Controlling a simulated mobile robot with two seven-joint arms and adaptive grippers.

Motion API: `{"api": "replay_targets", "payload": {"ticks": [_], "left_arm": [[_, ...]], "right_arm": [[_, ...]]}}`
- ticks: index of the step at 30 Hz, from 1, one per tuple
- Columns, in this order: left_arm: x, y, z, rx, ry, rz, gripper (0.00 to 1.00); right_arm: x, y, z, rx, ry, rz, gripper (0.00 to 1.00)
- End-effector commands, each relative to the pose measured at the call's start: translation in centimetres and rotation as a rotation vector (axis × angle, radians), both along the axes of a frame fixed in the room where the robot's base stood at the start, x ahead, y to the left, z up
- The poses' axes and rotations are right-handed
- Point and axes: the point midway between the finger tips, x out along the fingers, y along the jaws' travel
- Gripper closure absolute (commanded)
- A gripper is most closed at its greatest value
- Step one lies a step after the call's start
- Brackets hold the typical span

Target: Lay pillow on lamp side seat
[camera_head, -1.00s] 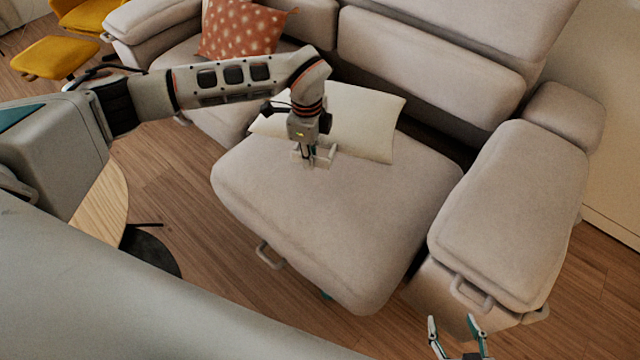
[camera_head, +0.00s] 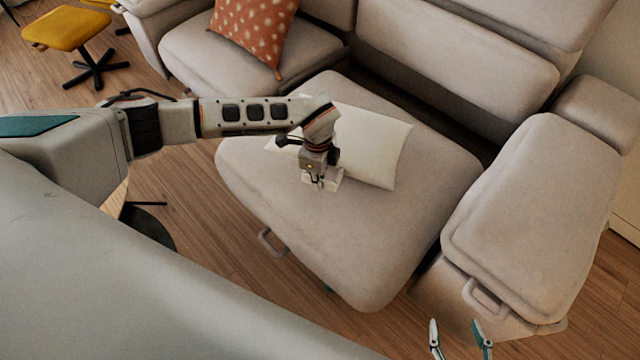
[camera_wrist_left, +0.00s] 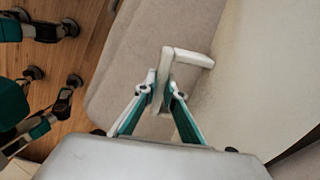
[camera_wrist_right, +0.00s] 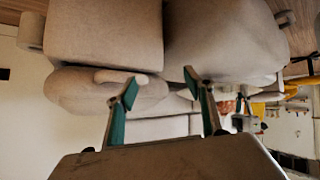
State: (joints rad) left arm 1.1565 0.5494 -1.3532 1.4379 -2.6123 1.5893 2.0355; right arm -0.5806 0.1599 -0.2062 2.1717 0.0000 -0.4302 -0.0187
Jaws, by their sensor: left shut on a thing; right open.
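A cream pillow (camera_head: 378,150) is over the middle sofa seat (camera_head: 340,235), behind and right of my left gripper (camera_head: 318,182). Whether it rests on the seat or hangs just above it, I cannot tell. My arm hides part of it. In the left wrist view, my left gripper (camera_wrist_left: 163,92) is shut on a pale handle (camera_wrist_left: 190,57) at the edge of the pillow (camera_wrist_left: 262,75). No lamp is recognisable.
An orange dotted pillow (camera_head: 255,32) lies on the left sofa seat (camera_head: 205,55). A yellow stool (camera_head: 68,28) stands at the far left. The front of the middle seat is clear, with wooden floor before it.

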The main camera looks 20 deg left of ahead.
Motion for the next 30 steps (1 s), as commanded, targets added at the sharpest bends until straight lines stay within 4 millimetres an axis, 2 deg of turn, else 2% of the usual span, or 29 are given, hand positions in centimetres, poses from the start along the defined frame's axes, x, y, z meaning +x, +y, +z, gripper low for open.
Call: {"api": "replay_targets", "payload": {"ticks": [1,4,9,17,18,19,30], "left_arm": [[-0.3,0.0,-1.7,0.000,0.010,0.000,1.00],[-0.2,0.0,-2.8,0.000,0.006,0.001,1.00],[0.1,0.0,-2.6,0.000,-0.002,0.001,1.00],[0.1,0.0,-2.9,0.000,-0.002,0.000,1.00],[0.0,0.0,-2.9,0.000,0.001,0.001,0.83],[0.0,0.0,-2.9,0.001,0.001,0.001,0.75],[0.0,0.1,-2.9,0.001,0.001,0.001,0.74]], "right_arm": [[-0.5,0.1,-0.8,0.002,0.015,0.001,0.47],[-0.3,0.4,-0.4,0.007,0.009,0.003,0.47],[0.7,0.4,0.7,0.009,-0.019,0.003,0.47],[1.2,0.3,1.0,0.009,-0.030,0.001,0.47],[1.2,0.3,0.9,0.009,-0.028,0.002,0.47],[1.1,0.3,0.9,0.009,-0.027,0.001,0.47],[0.2,0.2,0.0,0.006,-0.004,0.000,0.47]]}}
